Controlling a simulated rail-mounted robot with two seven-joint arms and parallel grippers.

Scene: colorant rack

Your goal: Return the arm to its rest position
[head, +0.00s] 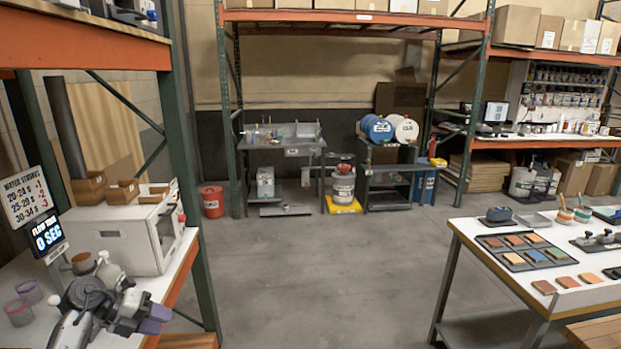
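My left arm comes in at the lower left, over the white bench (25,275). My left gripper (155,319) points right, with its purple fingertips near the bench's right edge. The fingertips appear close together, and I see nothing held between them. At this angle and size I cannot tell whether they are fully shut. My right gripper is not in view.
A white box-shaped machine (130,238) with wooden trays on top stands just behind the gripper. Small cups (18,312) stand at the far left. A green rack post (190,180) rises nearby. A white table (490,245) with colour tiles is at right. Open floor (310,270) lies between.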

